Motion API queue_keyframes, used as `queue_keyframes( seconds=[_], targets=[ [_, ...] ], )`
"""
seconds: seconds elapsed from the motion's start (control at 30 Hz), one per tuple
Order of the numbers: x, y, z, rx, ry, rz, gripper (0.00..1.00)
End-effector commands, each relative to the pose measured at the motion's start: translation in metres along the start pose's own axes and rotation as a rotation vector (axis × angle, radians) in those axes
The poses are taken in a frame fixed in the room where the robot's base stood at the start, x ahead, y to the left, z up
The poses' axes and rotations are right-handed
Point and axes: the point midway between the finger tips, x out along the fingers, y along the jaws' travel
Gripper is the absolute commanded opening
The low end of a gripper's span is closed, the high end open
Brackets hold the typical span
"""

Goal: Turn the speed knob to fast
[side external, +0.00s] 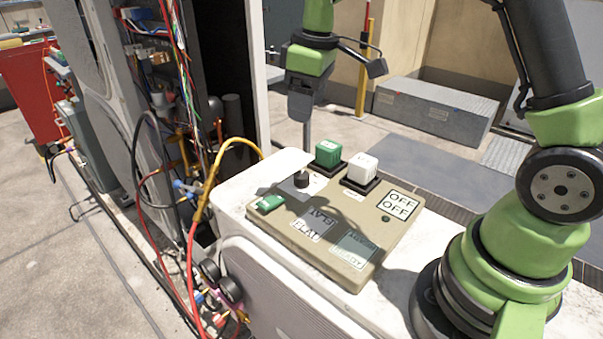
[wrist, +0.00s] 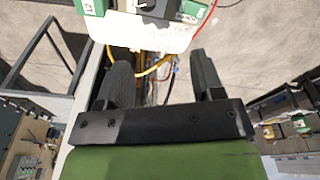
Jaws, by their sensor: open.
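The black speed knob (side external: 302,179) stands on a grey plate at the far left part of the tan control box (side external: 330,262). The knob's setting is too small to read. In the wrist view the knob (wrist: 148,6) is at the top edge, partly cut off. My gripper (side external: 306,135) hangs behind the box, above and beyond the knob, with its jaws pointing down. In the wrist view the jaws (wrist: 160,62) are apart, with nothing between them, and the knob lies beyond their tips.
A green cube (side external: 328,153) and a white cube (side external: 361,167) sit on black bases beside the knob. A green switch (side external: 271,203) is near the box's left corner. Panels read OFF, FLAT and READY. Hoses and wires (side external: 195,205) crowd the open cabinet at left.

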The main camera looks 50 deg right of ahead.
Motion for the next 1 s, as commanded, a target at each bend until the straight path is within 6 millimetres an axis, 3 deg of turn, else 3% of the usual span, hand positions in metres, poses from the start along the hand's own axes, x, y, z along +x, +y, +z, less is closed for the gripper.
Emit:
queue_keyframes(
  seconds=[0.03,0.2,0.47,0.8,1.0],
  targets=[
    [0.020,0.007,-0.004,-0.039,-0.036,-0.011,0.61],
    [0.064,0.022,-0.009,-0.158,-0.107,-0.032,0.61],
    [0.091,0.026,-0.007,-0.206,-0.135,-0.043,0.61],
    [0.151,0.024,0.001,-0.204,-0.134,-0.044,0.61],
    [0.173,0.023,0.004,-0.203,-0.131,-0.043,0.61]
  ],
)
